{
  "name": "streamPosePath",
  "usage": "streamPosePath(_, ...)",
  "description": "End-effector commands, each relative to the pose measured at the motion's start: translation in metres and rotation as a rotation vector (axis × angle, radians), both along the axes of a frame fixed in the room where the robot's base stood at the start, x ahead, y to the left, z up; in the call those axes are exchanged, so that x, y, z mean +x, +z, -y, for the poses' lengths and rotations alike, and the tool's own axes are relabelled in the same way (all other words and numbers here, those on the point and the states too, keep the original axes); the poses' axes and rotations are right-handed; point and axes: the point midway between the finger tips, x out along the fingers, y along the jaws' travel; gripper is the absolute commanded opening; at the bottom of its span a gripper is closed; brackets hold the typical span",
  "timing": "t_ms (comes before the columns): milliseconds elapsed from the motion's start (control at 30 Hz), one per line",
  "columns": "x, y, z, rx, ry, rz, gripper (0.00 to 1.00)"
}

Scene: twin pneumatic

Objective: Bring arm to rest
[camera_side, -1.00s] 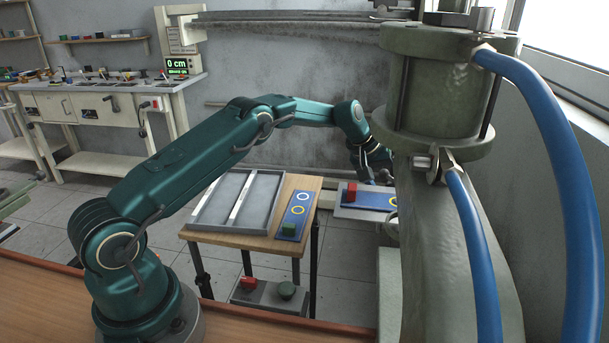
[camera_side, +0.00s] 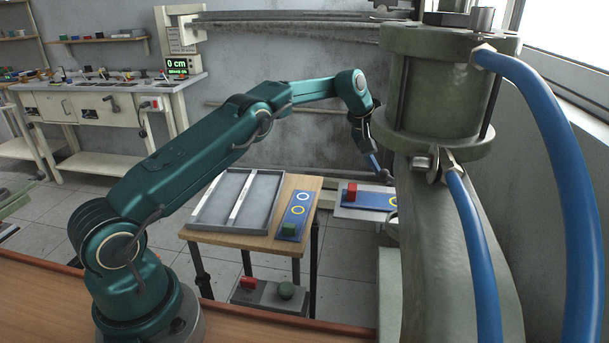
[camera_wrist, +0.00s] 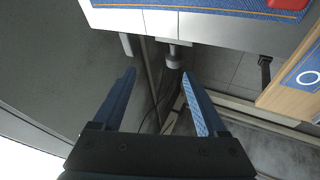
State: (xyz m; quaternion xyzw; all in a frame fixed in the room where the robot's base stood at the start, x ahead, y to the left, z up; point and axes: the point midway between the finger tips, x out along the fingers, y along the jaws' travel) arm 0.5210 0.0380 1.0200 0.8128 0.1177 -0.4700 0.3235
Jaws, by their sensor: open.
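My teal arm reaches from the lower left over the small wooden table toward the right. My gripper (camera_side: 380,170) hangs at its far end, above and behind the grey platform (camera_side: 350,212) and partly behind the large green cylinder. In the wrist view my gripper (camera_wrist: 158,75) shows two blue fingers spread wide with nothing between them. A red block (camera_side: 352,191) stands on the blue plate (camera_side: 372,200) on that platform; the red block also shows at the top edge of the wrist view (camera_wrist: 288,3).
The wooden table (camera_side: 262,241) carries an empty two-channel grey tray (camera_side: 206,213). A green pneumatic cylinder (camera_side: 440,90) with blue hoses (camera_side: 560,150) blocks the right side. A display reads 0 cm (camera_side: 177,66).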

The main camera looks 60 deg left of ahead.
Motion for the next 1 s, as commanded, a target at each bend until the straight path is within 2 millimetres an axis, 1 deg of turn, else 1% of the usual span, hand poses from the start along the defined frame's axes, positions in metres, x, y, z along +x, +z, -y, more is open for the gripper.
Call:
streamPosePath(100,0.000,0.003,0.000,0.000,0.001,-0.001,0.75)
streamPosePath(400,-0.001,0.005,0.000,0.001,0.000,-0.001,0.75)
streamPosePath(467,-0.002,0.009,0.001,0.006,-0.002,0.000,0.75)
streamPosePath(567,-0.008,0.023,0.003,0.025,-0.015,0.005,0.75)
streamPosePath(667,-0.020,0.045,0.007,0.057,-0.033,0.010,0.75)
streamPosePath(767,-0.038,0.069,0.013,0.096,-0.059,0.017,0.75)
streamPosePath(900,-0.070,0.095,0.021,0.149,-0.094,0.025,0.75)
streamPosePath(1000,-0.096,0.109,0.027,0.188,-0.121,0.030,0.75)
